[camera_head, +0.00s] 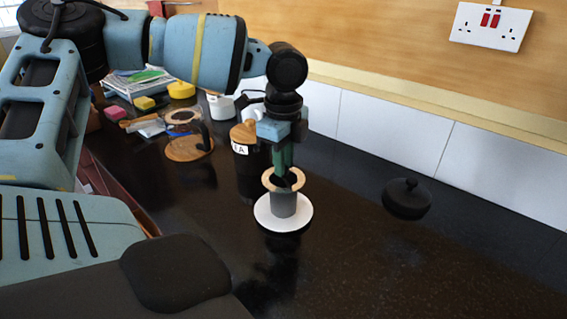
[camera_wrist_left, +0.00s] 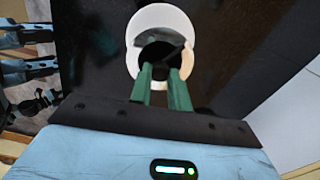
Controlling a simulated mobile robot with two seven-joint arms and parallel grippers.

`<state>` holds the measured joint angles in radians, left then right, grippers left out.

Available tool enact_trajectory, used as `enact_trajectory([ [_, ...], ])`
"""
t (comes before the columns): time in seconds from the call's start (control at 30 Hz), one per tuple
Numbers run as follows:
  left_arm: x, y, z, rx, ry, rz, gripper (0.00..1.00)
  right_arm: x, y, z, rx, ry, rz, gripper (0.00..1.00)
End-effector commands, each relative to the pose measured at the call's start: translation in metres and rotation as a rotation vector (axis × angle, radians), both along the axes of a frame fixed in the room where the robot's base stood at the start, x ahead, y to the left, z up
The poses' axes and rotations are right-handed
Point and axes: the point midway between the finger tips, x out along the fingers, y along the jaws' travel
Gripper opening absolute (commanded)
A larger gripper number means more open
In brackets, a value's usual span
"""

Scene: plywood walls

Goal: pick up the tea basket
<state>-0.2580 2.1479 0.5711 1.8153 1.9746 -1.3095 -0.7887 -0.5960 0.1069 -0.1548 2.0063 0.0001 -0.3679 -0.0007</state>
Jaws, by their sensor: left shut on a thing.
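The tea basket (camera_head: 283,205) is a grey cylinder with a pale wooden ring at its top, upright over a round white dish (camera_head: 262,217). I cannot tell whether it touches the dish. My left gripper (camera_head: 285,174) points straight down from above, its green fingers shut on the basket at its rim. In the left wrist view the fingertips (camera_wrist_left: 161,74) reach the dark opening of the basket, with the pale ring (camera_wrist_left: 186,58) around it and the white dish (camera_wrist_left: 160,14) beyond. The fingers hide part of the rim. My right gripper is not in view.
A black knobbed lid (camera_head: 406,200) lies to the right on the dark worktop (camera_head: 350,265). A dark jar with a wooden lid (camera_head: 243,132) stands close behind the gripper. A glass pot (camera_head: 183,122) on a wooden coaster (camera_head: 188,150) is farther left. The front right is clear.

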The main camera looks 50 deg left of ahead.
Motion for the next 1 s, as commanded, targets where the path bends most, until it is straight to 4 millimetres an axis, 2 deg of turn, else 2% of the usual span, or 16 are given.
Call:
enact_trajectory([
  [0.47, 0.0, 0.0, 0.005, 0.0, -0.002, 0.0, 0.0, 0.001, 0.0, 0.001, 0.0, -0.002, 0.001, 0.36],
  [0.67, 0.001, 0.0, 0.022, 0.0, -0.003, 0.001, 0.0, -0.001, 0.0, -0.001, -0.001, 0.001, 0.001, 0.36],
  [0.8, 0.001, 0.0, 0.043, 0.0, -0.004, 0.0, 0.0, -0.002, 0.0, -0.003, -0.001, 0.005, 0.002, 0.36],
  [1.0, -0.038, 0.003, 0.046, -0.005, -0.005, -0.002, 0.0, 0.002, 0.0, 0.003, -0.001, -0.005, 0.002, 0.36],
])
